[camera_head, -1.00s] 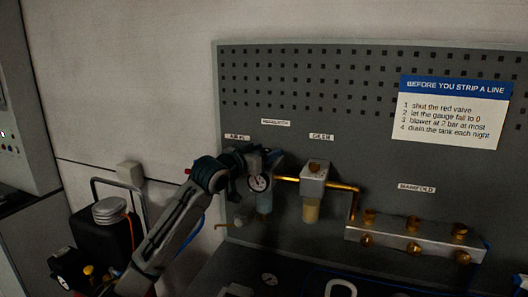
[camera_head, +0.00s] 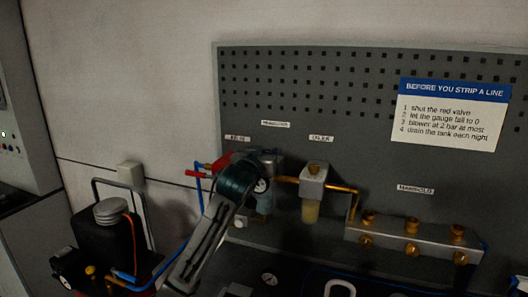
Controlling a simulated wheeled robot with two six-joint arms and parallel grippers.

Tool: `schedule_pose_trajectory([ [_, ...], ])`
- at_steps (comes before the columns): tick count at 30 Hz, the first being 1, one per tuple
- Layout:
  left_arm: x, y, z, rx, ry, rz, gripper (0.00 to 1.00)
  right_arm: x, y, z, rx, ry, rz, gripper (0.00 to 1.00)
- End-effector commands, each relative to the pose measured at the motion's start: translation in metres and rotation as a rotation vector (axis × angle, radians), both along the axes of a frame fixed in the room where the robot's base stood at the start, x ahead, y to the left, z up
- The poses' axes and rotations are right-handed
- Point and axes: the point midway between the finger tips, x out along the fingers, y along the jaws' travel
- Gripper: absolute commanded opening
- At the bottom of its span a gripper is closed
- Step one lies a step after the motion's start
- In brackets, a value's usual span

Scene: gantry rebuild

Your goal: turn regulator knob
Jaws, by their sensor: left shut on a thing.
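The regulator (camera_head: 264,204) hangs on the grey panel at centre left, with a clear bowl below. Its gauge (camera_head: 261,186) is partly covered by my arm. My left gripper (camera_head: 264,160) is at the top of the regulator, and its arm reaches up from the bottom. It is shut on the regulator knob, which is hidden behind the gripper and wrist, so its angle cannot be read. My right gripper is out of view.
The red valve (camera_head: 213,165) with a blue pipe is just left of my wrist. A brass line runs right to the oiler (camera_head: 312,184) and manifold (camera_head: 412,239). A black compressor (camera_head: 106,238) stands at lower left. An instruction sign (camera_head: 451,115) hangs at upper right.

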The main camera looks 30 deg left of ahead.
Motion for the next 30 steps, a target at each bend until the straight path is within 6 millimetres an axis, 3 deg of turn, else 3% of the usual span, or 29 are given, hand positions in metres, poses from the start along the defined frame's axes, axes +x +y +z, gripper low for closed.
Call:
schedule_pose_trajectory([
  [15,0.001,-0.002,-0.003,-0.005,-0.002,0.458,0.15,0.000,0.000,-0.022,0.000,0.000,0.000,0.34],
  [30,0.000,0.000,0.000,0.000,-0.001,0.674,0.15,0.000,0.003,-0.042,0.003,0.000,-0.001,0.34],
])
